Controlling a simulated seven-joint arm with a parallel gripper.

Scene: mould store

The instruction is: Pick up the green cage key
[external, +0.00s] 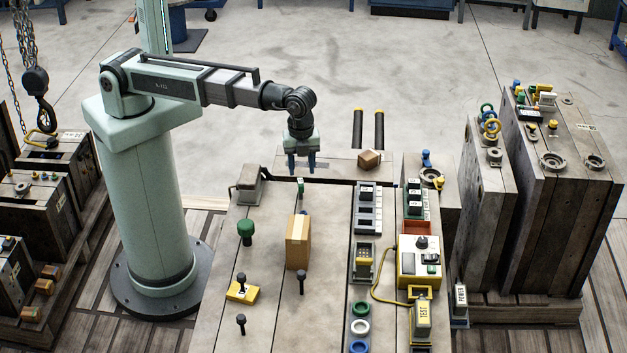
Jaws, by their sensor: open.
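Two green things stand on the bench top, and I cannot tell for sure which is the green cage key. One is a small, thin upright piece with a green top (301,184), near the back of the bench. The other is a larger dark green knob-shaped piece (246,229), further forward and to the left. My gripper (302,169) points down above the back of the bench, its blue fingers open and apart with nothing seen between them. In the picture it is just above the small green piece and up and right of the green knob.
A cardboard box (297,242) stands upright mid-bench. Black-knobbed pieces (301,279) and a yellow block (242,292) are in front. A grey block (250,184) sits at back left. Switch boxes and a yellow control box (420,262) crowd the right side. A brown block (368,159) lies behind.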

